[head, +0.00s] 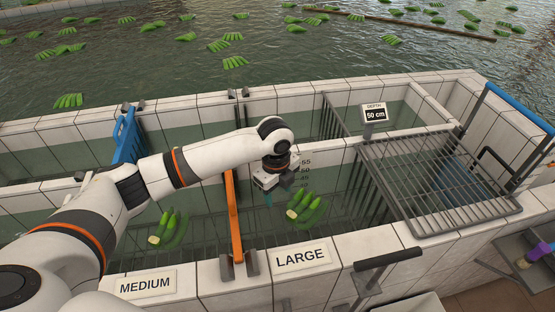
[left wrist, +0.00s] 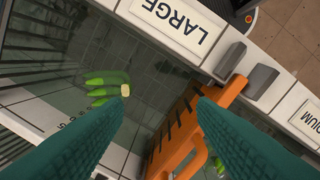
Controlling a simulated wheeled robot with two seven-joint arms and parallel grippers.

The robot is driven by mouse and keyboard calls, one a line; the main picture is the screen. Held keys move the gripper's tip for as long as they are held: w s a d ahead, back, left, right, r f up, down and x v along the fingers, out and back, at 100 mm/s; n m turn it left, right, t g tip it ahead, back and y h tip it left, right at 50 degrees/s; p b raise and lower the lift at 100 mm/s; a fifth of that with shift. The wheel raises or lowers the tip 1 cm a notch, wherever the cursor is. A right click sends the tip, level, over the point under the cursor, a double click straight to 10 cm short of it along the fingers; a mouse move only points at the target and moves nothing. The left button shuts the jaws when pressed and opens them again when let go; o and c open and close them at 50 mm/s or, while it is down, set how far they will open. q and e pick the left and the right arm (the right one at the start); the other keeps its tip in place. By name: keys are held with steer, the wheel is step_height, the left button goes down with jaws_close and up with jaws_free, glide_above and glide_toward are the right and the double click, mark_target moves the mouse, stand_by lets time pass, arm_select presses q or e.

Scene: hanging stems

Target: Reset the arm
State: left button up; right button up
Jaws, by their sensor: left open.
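My left arm reaches in from the left of the head view. Its gripper (head: 268,195) hangs over the water tank, above the compartment labelled LARGE. In the left wrist view the two teal fingers (left wrist: 161,98) are spread apart with nothing between them. A bunch of green bananas (head: 306,208) lies in the LARGE compartment, to the right of and below the gripper. That bunch also shows in the left wrist view (left wrist: 107,85), beside one fingertip and apart from it. Another green bunch (head: 168,229) lies in the MEDIUM compartment. My right gripper is not in view.
An orange divider (head: 235,215) stands between the two compartments, close to the gripper. A blue divider (head: 128,137) stands further left. A metal grate (head: 435,180) covers the right part of the tank. A depth sign (head: 375,113) reads 50 cm. Many bunches float in the water behind.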

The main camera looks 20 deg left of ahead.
arm_select(q)
step_height(320, 180, up, 15)
stand_by(1.0)
stand_by(0.4)
